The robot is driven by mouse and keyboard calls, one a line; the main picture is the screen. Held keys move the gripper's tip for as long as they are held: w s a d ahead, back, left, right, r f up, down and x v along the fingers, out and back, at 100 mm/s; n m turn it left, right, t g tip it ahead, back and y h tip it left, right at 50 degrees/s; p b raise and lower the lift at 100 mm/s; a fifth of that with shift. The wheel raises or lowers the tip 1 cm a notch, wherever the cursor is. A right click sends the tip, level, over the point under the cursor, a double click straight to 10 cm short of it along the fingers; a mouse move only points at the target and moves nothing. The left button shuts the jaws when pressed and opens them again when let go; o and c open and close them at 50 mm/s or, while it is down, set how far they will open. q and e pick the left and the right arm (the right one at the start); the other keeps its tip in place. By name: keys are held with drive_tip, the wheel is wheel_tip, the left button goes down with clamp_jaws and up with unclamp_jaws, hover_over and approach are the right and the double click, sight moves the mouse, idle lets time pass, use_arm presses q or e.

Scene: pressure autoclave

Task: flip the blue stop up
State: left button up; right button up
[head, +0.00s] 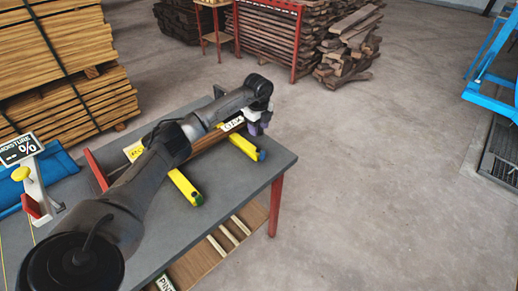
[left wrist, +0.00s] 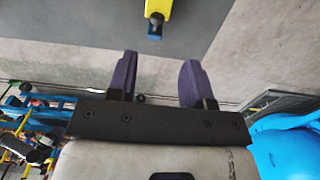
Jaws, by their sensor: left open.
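The blue stop (head: 261,155) is a small blue piece at the end of the farther yellow bar (head: 238,144), near the grey table's right edge. In the left wrist view, the blue stop (left wrist: 155,27) hangs at the bar's end, ahead of my fingers and roughly between their lines. My left gripper (head: 257,128) has purple fingers and is just beyond the stop, above table height. In the left wrist view, the left gripper (left wrist: 156,76) is open and empty, apart from the stop. My right gripper is not in view.
A second yellow bar (head: 184,186) with a green end lies nearer. A brown board (head: 212,136) crosses the bars, partly hidden by my arm. A moisture meter (head: 22,148) stands at the left. Lumber stacks (head: 60,60) are behind. The floor right of the table is clear.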

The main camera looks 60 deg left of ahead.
sight(258, 149)
use_arm(q)
drive_tip(key=f+b, duration=0.1)
drive_tip(key=f, duration=0.8)
drive_tip(key=shift+s+b, duration=0.2)
drive_tip(key=shift+b, duration=0.15)
drive_tip(key=shift+f, duration=0.9)
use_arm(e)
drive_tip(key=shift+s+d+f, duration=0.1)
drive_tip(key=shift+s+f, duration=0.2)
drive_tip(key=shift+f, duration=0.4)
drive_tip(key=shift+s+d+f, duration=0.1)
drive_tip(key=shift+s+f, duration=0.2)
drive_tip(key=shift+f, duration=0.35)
use_arm(q)
drive_tip(key=shift+c, duration=0.4)
